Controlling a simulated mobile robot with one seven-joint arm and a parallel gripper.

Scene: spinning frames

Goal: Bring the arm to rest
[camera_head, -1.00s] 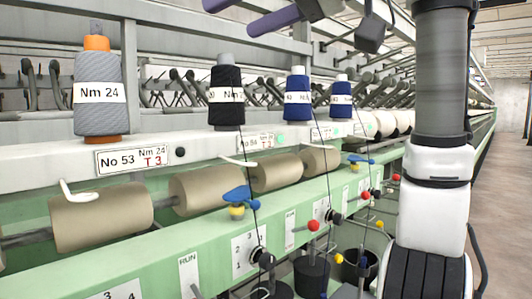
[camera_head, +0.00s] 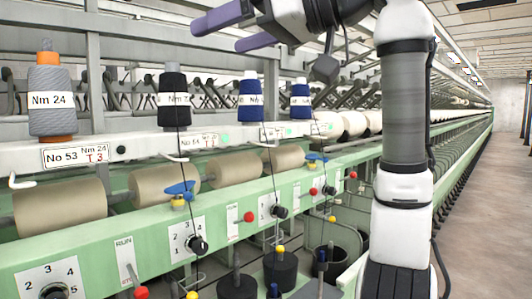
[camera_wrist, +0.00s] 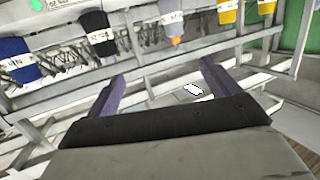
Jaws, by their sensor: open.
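My gripper (camera_head: 220,30) shows at the top of the head view, with two purple fingers spread apart and nothing between them. It is raised above the row of bobbins and points left. My arm stands upright at the right of the head view, bent over at the top. In the wrist view my gripper (camera_wrist: 160,95) is also open and empty, its fingers well apart. Beyond the fingers are grey frame rails, and bobbins show upside down along the top edge. No finger visibly touches anything.
The spinning frame carries a grey bobbin (camera_head: 50,98), a black bobbin (camera_head: 174,97) and blue bobbins (camera_head: 250,98) on a white rail. Tan rollers (camera_head: 60,205) and a green panel (camera_head: 100,245) with knobs lie below. Bare floor (camera_head: 475,210) runs along the right.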

